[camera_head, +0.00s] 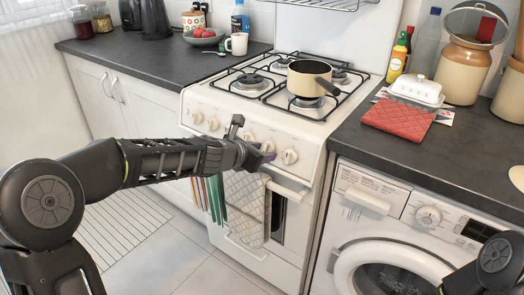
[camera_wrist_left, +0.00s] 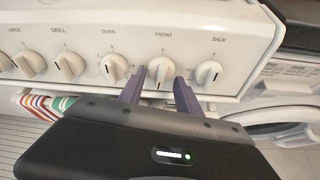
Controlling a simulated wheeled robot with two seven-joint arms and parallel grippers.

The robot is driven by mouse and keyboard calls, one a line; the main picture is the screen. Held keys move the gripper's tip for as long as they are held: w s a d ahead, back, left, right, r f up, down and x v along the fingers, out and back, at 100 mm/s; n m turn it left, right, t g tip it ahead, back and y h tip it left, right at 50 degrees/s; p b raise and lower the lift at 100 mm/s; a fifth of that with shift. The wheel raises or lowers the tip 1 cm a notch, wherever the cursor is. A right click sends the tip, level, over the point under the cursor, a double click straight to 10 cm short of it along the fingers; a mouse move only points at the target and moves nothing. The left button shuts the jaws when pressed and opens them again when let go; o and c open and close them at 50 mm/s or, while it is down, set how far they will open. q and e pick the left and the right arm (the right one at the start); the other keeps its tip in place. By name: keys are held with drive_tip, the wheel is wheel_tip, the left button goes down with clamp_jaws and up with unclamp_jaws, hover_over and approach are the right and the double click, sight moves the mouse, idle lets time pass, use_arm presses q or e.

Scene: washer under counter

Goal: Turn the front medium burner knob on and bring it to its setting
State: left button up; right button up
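The knob under the label FRONT (camera_wrist_left: 161,70) is a cream round knob on the cooker's front panel. Its grip ridge looks about upright. In the left wrist view my left gripper (camera_wrist_left: 160,86) has its two purple-grey fingers apart, one on each side of this knob. I cannot tell whether they touch it. In the head view my left gripper (camera_head: 264,156) is at the knob row and partly hides this knob. Part of my right arm shows at the lower right, but its gripper is out of view.
The OVEN knob (camera_wrist_left: 113,68) and BACK knob (camera_wrist_left: 208,74) sit close on either side. A cream pan (camera_head: 309,78) stands on the hob. A towel (camera_head: 247,205) hangs from the oven handle below. A washer (camera_head: 400,225) stands to the right.

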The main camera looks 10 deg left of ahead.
use_arm(q)
drive_tip(key=o, duration=0.3)
drive_tip(key=shift+r, duration=0.1)
drive_tip(key=p+v, duration=0.1)
drive_tip(key=v, duration=0.6)
drive_tip(key=shift+s+a+r, duration=0.1)
drive_tip(key=shift+s+r, duration=0.05)
drive_tip(key=shift+s, duration=0.2)
drive_tip(key=shift+c, duration=0.4)
clamp_jaws()
idle(1.1)
